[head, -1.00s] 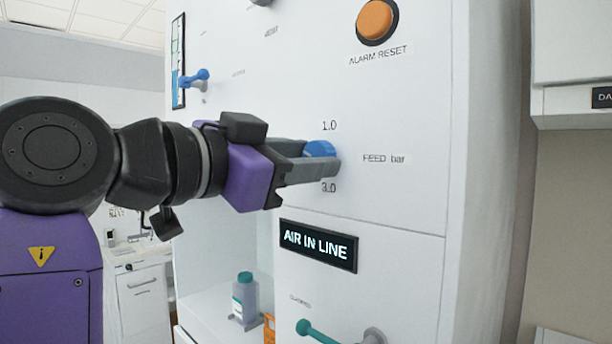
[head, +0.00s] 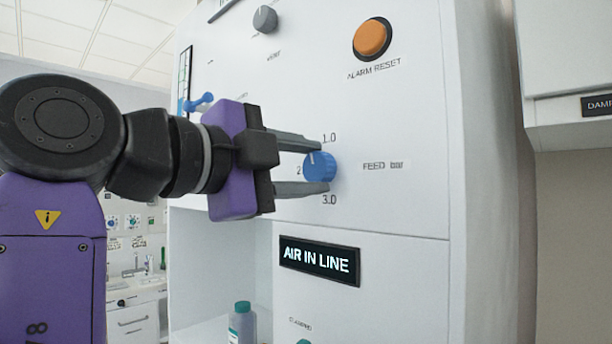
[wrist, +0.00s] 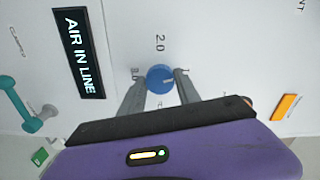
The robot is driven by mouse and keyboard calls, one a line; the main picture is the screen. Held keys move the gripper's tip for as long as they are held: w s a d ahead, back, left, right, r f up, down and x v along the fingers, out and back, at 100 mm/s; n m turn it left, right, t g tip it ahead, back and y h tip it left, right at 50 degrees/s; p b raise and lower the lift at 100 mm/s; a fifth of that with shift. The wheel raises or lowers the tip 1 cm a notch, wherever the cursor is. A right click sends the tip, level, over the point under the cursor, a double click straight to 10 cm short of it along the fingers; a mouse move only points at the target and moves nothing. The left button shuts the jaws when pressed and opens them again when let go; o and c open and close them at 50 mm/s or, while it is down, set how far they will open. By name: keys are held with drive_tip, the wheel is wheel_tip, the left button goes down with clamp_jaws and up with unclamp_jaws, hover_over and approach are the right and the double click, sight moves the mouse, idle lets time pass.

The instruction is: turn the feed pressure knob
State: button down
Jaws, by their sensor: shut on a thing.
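The blue feed pressure knob (head: 319,168) sits on the white panel, left of the "FEED bar" label (head: 383,166). The scale shows 1.0 above it and 3.0 below it, with 2 partly visible at its left. A white mark on the knob points up and slightly left in the head view. My gripper (head: 322,166) is shut on the knob, one finger above it and one below. The wrist view shows the knob (wrist: 159,78) between the two fingers (wrist: 160,87), with 2.0 on the side away from my wrist.
An orange alarm reset button (head: 371,38) and a grey knob (head: 265,19) are higher on the panel. A blue lever (head: 199,102) is behind my wrist. The "AIR IN LINE" display (head: 319,260) is below. A teal handle (wrist: 22,106) shows in the wrist view. A bottle (head: 242,322) stands in the recess.

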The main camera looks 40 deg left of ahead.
drive_tip(key=shift+f+m, duration=0.1)
drive_tip(key=shift+m, duration=1.1)
drive_tip(key=shift+m+b, duration=0.3)
drive_tip(key=c, duration=0.9)
unclamp_jaws()
drive_tip(key=shift+o, duration=0.2)
drive_tip(key=s+b, duration=0.1)
drive_tip(key=s, duration=0.7)
drive_tip(key=shift+a, duration=0.25)
